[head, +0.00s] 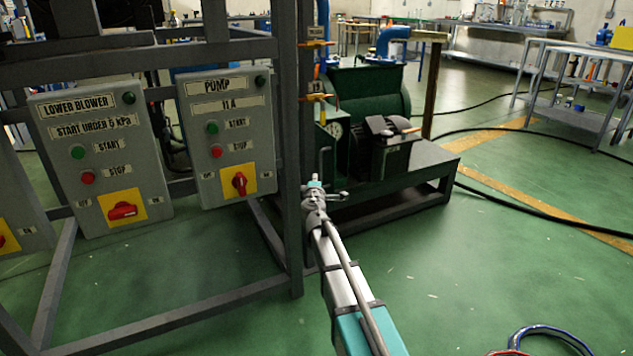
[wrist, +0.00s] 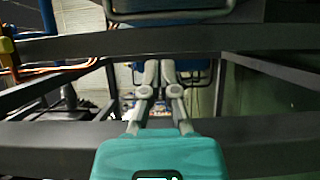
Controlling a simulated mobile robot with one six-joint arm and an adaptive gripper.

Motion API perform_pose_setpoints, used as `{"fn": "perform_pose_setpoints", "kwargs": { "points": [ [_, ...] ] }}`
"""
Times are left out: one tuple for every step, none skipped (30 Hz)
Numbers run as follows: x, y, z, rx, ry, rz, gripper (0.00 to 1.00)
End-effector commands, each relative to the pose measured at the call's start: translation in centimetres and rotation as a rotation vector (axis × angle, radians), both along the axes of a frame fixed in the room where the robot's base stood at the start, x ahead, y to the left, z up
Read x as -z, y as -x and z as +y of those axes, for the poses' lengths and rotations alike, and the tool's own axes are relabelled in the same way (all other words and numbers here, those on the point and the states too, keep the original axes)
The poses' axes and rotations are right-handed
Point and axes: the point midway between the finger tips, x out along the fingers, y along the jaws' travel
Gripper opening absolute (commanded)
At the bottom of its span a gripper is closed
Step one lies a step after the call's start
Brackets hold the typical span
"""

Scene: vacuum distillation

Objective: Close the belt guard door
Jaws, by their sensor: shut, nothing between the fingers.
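My gripper (head: 314,186) is in front of the dark green pump unit (head: 375,92), just right of the grey frame post. In the wrist view my gripper (wrist: 160,66) points away from the camera, its fingers close together and empty. A pale bar handle (head: 325,160) shows on the pump unit's near side, just above and right of the gripper. A bar handle (wrist: 170,14) also crosses the top of the wrist view, above the fingertips. I cannot tell which panel is the belt guard door or how far open it stands; the frame post and my arm hide part of this side.
The grey frame post (head: 290,120) stands close to my gripper on the left. The frame carries the pump control box (head: 230,135) and lower blower box (head: 100,155). Dark beams (wrist: 60,135) cross the wrist view. Black hoses and a metal table (head: 580,85) are to the right; green floor is open there.

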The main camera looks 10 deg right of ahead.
Motion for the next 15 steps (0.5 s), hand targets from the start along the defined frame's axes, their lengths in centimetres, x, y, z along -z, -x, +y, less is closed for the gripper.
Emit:
{"fn": "perform_pose_setpoints", "kwargs": {
  "points": [
    [0.0, -1.0, -0.1, 0.0, 0.0, 0.0, 0.0],
    [0.0, -1.4, -0.2, 0.0, 0.0, 0.0, 0.0],
    [0.0, -1.9, -0.2, 0.0, 0.0, 0.0, 0.0],
    [0.0, -2.4, -0.3, 0.0, 0.0, 0.0, 0.0],
    [0.0, -2.8, -0.4, 0.0, 0.0, 0.0, 0.0],
    [0.0, -3.4, -0.5, -0.001, 0.0, 0.001, 0.0],
    [0.0, -3.8, -0.5, -0.001, 0.0, 0.001, 0.0],
    [0.0, -4.2, -0.6, -0.001, 0.0, 0.001, 0.0],
    [0.0, -4.7, -0.7, -0.001, 0.0, 0.001, 0.0],
    [0.0, -5.1, -0.8, -0.001, 0.0, 0.001, 0.0],
    [0.0, -5.4, -0.9, -0.001, 0.0, 0.001, 0.0],
    [0.0, -5.9, -0.9, -0.001, 0.0, 0.001, 0.0],
    [0.0, -6.2, -1.0, -0.001, 0.0, 0.001, 0.0],
    [0.0, -6.4, -1.1, -0.001, 0.0, 0.001, 0.0],
    [0.0, -6.7, -1.1, 0.0, 0.0, 0.001, 0.0]
  ]
}}
